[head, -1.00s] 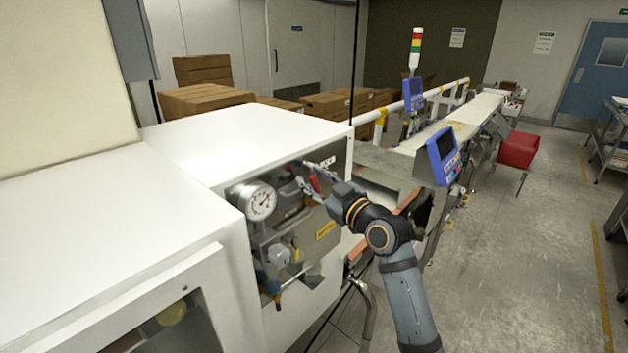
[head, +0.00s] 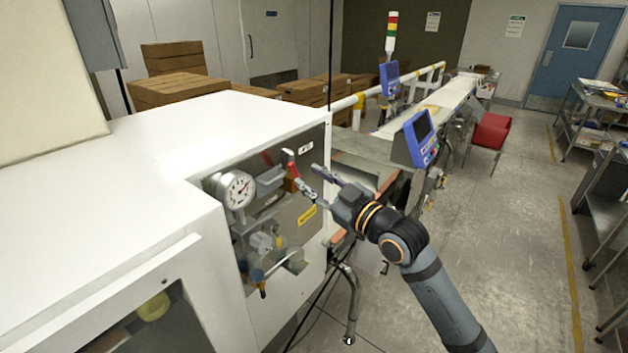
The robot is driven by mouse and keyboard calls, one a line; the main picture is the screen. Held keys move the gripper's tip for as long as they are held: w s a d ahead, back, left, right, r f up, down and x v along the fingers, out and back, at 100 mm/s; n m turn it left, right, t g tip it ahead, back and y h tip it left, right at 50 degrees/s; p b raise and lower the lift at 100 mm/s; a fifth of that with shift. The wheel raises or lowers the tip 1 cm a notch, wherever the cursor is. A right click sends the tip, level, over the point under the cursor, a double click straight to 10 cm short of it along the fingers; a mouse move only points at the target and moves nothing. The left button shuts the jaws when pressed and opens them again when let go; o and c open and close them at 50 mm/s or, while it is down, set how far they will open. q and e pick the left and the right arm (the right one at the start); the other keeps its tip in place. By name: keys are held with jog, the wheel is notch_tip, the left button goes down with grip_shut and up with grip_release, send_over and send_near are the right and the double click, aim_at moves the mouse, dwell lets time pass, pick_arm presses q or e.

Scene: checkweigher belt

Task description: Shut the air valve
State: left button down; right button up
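The air valve has a red lever (head: 292,163) on the grey panel at the end of the white cabinet. The lever stands nearly upright, its top leaning slightly left, with a brass-coloured part at its lower end. My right gripper (head: 308,176) is open, its two fingers apart and pointing left at the lever. The lower fingertip overlaps the lever's lower end in the picture; I cannot tell whether they touch. The upper fingertip is just right of the lever. My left gripper is not in view.
A round pressure gauge (head: 236,190) sits left of the lever, with grey fittings (head: 262,243) below it. A yellow label (head: 307,215) is under the gripper. The conveyor (head: 430,110) with a blue screen (head: 421,138) runs behind.

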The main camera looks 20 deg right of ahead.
aim_at(296, 176)
jog(key=shift+d+f+m, duration=0.1)
jog(key=shift+f+m, duration=0.05)
jog(key=shift+m, duration=0.25)
jog(key=shift+c, duration=1.2)
jog(key=shift+s+d+f+m+h+b, duration=0.15)
jog(key=shift+m+b, duration=0.1)
jog(key=shift+m, duration=0.2)
jog(key=shift+a+f+m+h+b, duration=0.15)
jog(key=shift+m+b, duration=0.1)
jog(key=shift+m, duration=0.2)
jog(key=shift+c, duration=1.2)
jog(key=m, duration=0.2)
jog(key=d+m+h+b, duration=0.1)
jog(key=m, duration=0.1)
jog(key=m+t+b, duration=0.1)
jog(key=m, duration=0.1)
jog(key=shift+s+d+f+m+h, duration=0.15)
jog(key=shift+s+f+m+h, duration=0.2)
jog(key=shift+m+h, duration=0.05)
grip_shut()
jog(key=w+d+r+m+t+h+p, duration=0.25)
jog(key=w+m, duration=0.55)
jog(key=m, duration=0.4)
jog(key=shift+g+h, duration=0.25)
jog(key=shift+h, duration=0.1)
jog(key=a, duration=0.1)
jog(key=s+a+f, duration=0.1)
jog(key=a, duration=0.2)
jog(key=shift+s+a+f, duration=0.2)
jog(key=shift+s+f, duration=0.1)
